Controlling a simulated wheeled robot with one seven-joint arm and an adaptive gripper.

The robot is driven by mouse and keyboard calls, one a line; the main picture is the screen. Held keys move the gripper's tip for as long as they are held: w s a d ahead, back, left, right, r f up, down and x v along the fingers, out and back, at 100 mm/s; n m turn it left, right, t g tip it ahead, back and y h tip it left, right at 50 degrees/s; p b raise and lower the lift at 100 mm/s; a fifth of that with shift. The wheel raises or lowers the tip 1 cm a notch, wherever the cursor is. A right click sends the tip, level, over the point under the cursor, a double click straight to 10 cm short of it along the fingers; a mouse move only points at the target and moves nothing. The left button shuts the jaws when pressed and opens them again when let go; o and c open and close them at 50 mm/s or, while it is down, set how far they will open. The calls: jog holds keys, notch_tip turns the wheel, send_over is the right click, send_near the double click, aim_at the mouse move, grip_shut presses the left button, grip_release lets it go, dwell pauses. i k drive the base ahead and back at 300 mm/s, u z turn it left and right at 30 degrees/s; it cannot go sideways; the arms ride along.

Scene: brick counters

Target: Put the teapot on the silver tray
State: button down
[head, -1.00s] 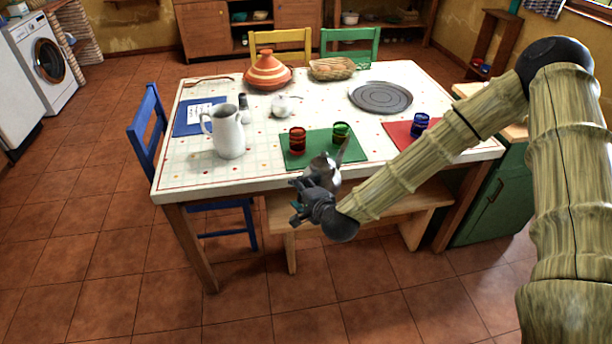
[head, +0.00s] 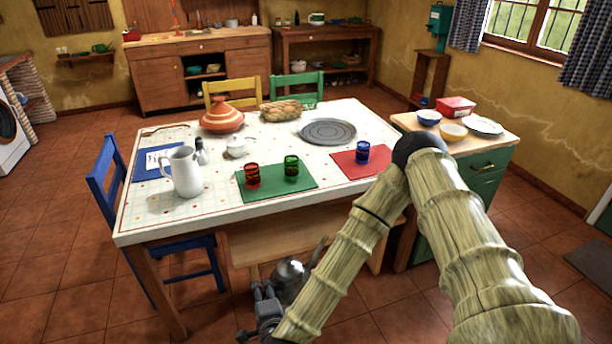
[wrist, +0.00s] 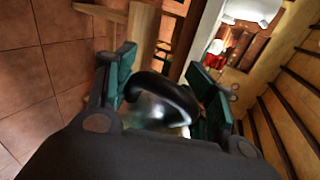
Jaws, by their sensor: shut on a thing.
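The silver-grey metal teapot (head: 289,281) is in front of the table's near edge, low in the head view, with its spout pointing up to the right. My gripper (head: 266,303) is shut on it. In the wrist view the teapot's black curved handle (wrist: 172,92) lies between the teal-padded fingers of my gripper (wrist: 165,98), and the shiny body (wrist: 152,112) shows blurred behind it. A round dark-grey tray (head: 328,131), seemingly the silver tray, lies flat and empty on the table's far right part.
The table (head: 225,213) holds a white pitcher (head: 186,172), an orange tagine (head: 222,117), a bread basket (head: 282,110), a green mat (head: 276,190) with cups and a red mat (head: 350,170) with a blue cup. A bench (head: 290,232) stands under its near edge. A green cabinet (head: 485,178) is at right.

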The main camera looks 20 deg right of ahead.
aim_at(328, 132)
jog(key=u, duration=1.8)
jog(key=i, duration=1.25)
jog(key=z, duration=3)
jog(key=i, duration=0.95)
